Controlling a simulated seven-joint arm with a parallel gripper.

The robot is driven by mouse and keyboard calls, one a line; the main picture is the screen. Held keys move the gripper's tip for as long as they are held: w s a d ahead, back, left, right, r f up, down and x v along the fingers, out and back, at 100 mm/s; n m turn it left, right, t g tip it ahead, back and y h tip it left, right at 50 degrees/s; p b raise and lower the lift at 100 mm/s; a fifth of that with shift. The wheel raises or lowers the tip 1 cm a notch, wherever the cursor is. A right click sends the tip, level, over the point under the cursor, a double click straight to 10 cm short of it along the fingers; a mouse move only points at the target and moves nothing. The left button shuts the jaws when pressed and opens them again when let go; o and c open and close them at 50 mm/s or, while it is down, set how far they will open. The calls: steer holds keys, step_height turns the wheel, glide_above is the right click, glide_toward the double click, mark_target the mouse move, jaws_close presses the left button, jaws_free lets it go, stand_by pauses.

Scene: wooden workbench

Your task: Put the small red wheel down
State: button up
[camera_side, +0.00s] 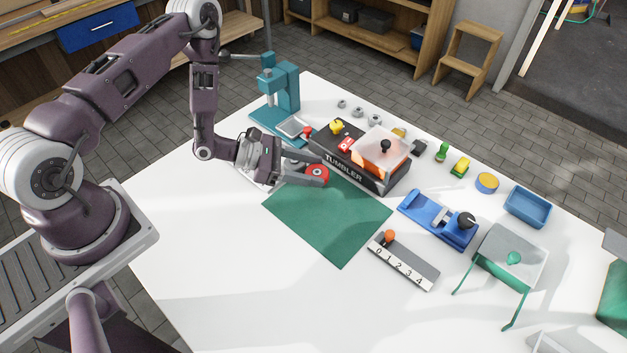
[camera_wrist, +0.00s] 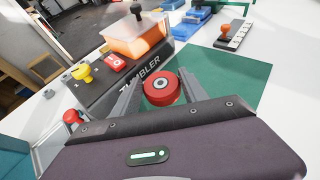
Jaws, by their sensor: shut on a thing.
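The small red wheel (camera_side: 317,172) is a short red disc with a grey hub. In the wrist view the wheel (camera_wrist: 162,88) sits between the two fingers of my gripper (camera_wrist: 160,92). In the side view my gripper (camera_side: 312,176) is shut on the wheel over the back corner of the green mat (camera_side: 330,225), close to the front of the tumbler. The near finger hides part of the wheel. I cannot tell whether the wheel touches the surface below.
The dark tumbler (camera_side: 366,173) with an orange clear cover stands right behind my gripper. A teal press (camera_side: 281,88) stands at the back left. A blue fixture (camera_side: 437,217) and a numbered block (camera_side: 404,262) lie to the right. Most of the mat and the front table are clear.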

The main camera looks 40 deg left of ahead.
steer(key=shift+f, duration=1.35)
steer(key=shift+f, duration=0.15)
steer(key=o, duration=1.6)
steer(key=shift+c, duration=0.2)
